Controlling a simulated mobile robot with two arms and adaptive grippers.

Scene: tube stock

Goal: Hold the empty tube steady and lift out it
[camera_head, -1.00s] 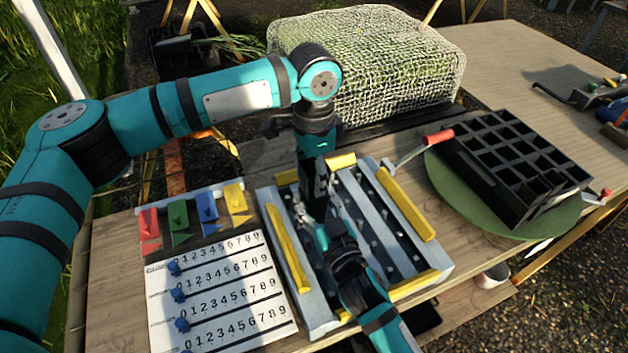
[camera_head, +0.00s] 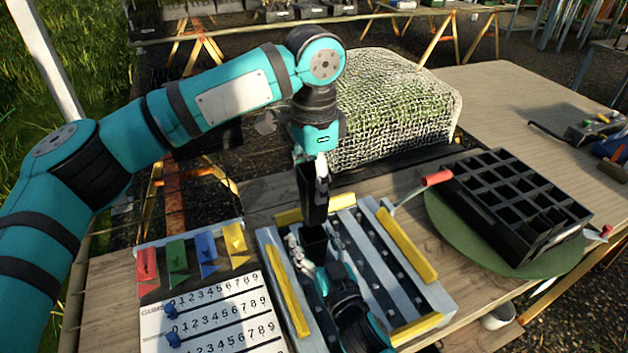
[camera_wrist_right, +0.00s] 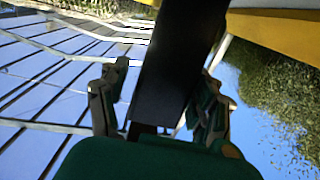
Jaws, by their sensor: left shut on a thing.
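My left gripper (camera_head: 319,163) is shut on the upper end of a dark, square tube (camera_head: 312,198), held upright above the slatted rack. A second black square tube (camera_head: 315,241) stands below it with its open top showing. My right gripper (camera_head: 312,246) is low over the rack, its fingers on either side of this second tube. In the right wrist view a black tube (camera_wrist_right: 175,65) stands between the right gripper's fingers (camera_wrist_right: 163,98), with a visible gap at the left finger. The lower part of the second tube is hidden.
The grey slatted rack (camera_head: 436,297) has yellow strips on its edges. A number board (camera_head: 190,328) with coloured clips is on the left. A black cell tray (camera_head: 556,244) sits on a green disc (camera_head: 440,213) at right. A mesh-covered box (camera_head: 395,90) stands behind.

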